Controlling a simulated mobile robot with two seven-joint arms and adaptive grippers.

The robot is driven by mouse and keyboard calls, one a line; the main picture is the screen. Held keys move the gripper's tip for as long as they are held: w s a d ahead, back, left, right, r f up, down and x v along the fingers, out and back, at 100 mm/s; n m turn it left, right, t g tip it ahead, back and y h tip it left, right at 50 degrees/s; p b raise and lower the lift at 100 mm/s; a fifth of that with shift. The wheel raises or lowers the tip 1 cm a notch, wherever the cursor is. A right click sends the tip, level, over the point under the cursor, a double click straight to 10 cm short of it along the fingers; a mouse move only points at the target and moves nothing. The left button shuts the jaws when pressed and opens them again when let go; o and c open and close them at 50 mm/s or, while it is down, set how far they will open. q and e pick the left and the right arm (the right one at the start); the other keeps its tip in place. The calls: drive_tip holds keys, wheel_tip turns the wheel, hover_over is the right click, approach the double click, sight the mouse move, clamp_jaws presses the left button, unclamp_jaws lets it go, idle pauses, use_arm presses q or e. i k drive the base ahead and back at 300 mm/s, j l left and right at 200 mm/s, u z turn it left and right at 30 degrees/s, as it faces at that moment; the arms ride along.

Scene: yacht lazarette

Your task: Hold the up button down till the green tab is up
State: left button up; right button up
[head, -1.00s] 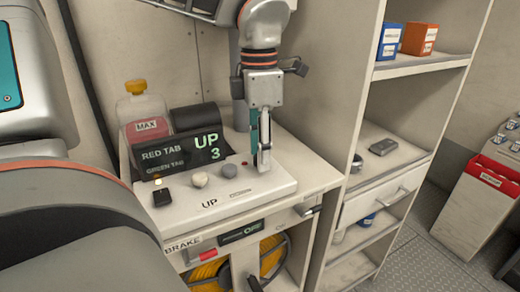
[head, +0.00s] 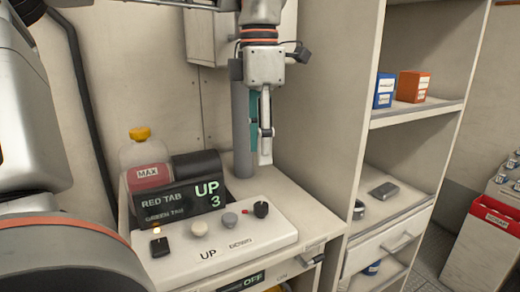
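The white control panel (head: 275,240) sits on the counter. Its pale round button (head: 199,229) is behind the word UP, and a grey round button (head: 229,221) is behind the word DOWN. Both stand uncovered. The dark display (head: 182,200) reads UP 3, with RED TAB bright and GREEN TAB dim. No actual tab shows. My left gripper (head: 260,158) hangs fingers down above and behind the panel's right end, apart from the buttons and holding nothing visible. Its fingers overlap in this view, so their gap is unclear. My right gripper is out of view.
A black switch (head: 160,246) with an orange light and a black knob (head: 261,209) flank the buttons. A red-filled MAX bottle (head: 146,165) stands behind the display. A grey post (head: 241,120) is behind my gripper; shelving (head: 412,112) stands right.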

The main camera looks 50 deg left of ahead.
sight(199, 229)
drive_tip(key=k+l, duration=0.55)
drive_tip(key=l, duration=0.2)
drive_tip(key=k+l, duration=0.6)
drive_tip(key=l, duration=0.1)
